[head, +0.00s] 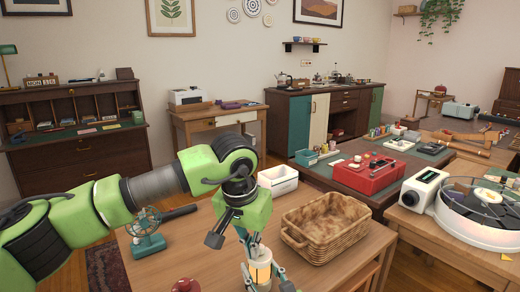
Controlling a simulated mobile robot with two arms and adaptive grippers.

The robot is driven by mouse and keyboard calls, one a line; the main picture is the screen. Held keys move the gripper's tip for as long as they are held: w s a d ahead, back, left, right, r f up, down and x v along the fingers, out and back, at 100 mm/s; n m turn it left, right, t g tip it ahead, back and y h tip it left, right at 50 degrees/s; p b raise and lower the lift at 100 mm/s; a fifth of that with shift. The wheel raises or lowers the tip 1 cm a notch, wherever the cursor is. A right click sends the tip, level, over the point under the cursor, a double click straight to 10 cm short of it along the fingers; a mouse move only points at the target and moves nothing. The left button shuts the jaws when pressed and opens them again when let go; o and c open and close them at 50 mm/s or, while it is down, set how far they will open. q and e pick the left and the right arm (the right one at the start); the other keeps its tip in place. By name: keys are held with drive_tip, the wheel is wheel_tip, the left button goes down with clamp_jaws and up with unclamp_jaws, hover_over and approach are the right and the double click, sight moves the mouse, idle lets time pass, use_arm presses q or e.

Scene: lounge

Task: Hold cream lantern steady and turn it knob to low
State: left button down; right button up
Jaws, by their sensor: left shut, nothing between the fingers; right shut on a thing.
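The cream lantern (261,254) stands upright at the bottom edge of the head view, near the wooden table's front. It has a pale top and an amber-toned middle, and its lower part is cut off. My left gripper (253,238) comes down from the green arm and is shut and empty at the lantern's top. My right gripper (266,275) shows only as grey-teal finger parts on both sides of the lantern, shut on it. The knob cannot be made out, and I cannot tell its setting.
On the same table are a wicker basket (328,232) to the right, a white bin (278,180) behind, a teal fan (147,232) at left and a dark red object (186,286) in front. A red case (368,174) lies on the table behind. Bare tabletop lies between fan and lantern.

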use_arm(q)
wheel_tip(320, 180, up, 6)
drive_tip(key=shift+f, duration=0.15)
idle(0.4)
use_arm(e)
drive_tip(key=o, duration=1.4)
